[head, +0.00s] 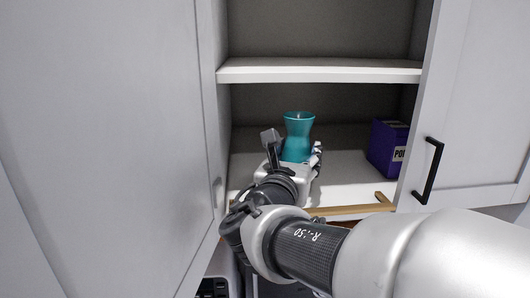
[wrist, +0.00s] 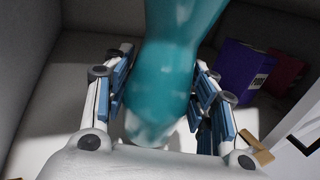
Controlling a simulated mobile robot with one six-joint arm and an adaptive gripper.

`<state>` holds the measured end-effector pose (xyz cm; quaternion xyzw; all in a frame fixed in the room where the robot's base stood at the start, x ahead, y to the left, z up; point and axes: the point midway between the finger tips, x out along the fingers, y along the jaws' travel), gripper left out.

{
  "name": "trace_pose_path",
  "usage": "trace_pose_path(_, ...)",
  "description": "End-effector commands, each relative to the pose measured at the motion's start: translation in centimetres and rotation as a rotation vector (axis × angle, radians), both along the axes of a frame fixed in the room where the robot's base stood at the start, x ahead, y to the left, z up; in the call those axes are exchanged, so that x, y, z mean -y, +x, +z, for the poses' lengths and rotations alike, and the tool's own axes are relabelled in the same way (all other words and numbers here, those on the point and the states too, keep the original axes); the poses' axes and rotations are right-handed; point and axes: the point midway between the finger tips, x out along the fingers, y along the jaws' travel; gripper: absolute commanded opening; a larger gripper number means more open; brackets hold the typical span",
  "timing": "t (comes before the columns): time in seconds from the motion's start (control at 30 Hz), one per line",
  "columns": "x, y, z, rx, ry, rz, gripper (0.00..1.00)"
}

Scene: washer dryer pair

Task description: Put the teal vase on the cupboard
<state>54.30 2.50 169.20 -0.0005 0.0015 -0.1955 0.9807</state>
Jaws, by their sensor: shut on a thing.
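The teal vase (head: 299,137) is upright inside the open cupboard, over its bottom shelf. My gripper (head: 292,158) is shut on the vase, with its fingers on both sides. In the wrist view the teal vase (wrist: 165,75) fills the middle between the blue-padded fingers of my gripper (wrist: 160,105). The cupboard's bottom shelf (head: 345,183) is white, and a middle shelf (head: 320,70) runs above the vase. Whether the vase's base touches the bottom shelf is hidden by my gripper.
A purple box (head: 388,148) stands at the right of the bottom shelf, apart from the vase. A red item (wrist: 287,68) shows beside it in the wrist view. The open left door (head: 110,140) and right door (head: 480,110) flank the opening. A wooden strip (head: 350,209) lies at the front edge.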

Motion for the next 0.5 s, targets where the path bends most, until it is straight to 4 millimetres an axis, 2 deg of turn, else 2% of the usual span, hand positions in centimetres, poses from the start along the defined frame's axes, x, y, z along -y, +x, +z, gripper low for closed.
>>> trace_pose_path(0.03, 0.7, 1.3, 0.2, 0.000, -0.002, -0.006, 0.14)
trace_pose_path(0.1, 1.3, 2.8, 0.3, 0.000, -0.002, -0.005, 0.14)
trace_pose_path(0.2, 1.9, 4.3, 0.2, 0.002, -0.001, -0.004, 0.14)
trace_pose_path(0.47, 2.8, 6.6, 0.2, 0.002, -0.001, -0.003, 0.14)
trace_pose_path(0.5, 2.7, 6.6, -0.6, -0.002, -0.001, -0.001, 0.14)
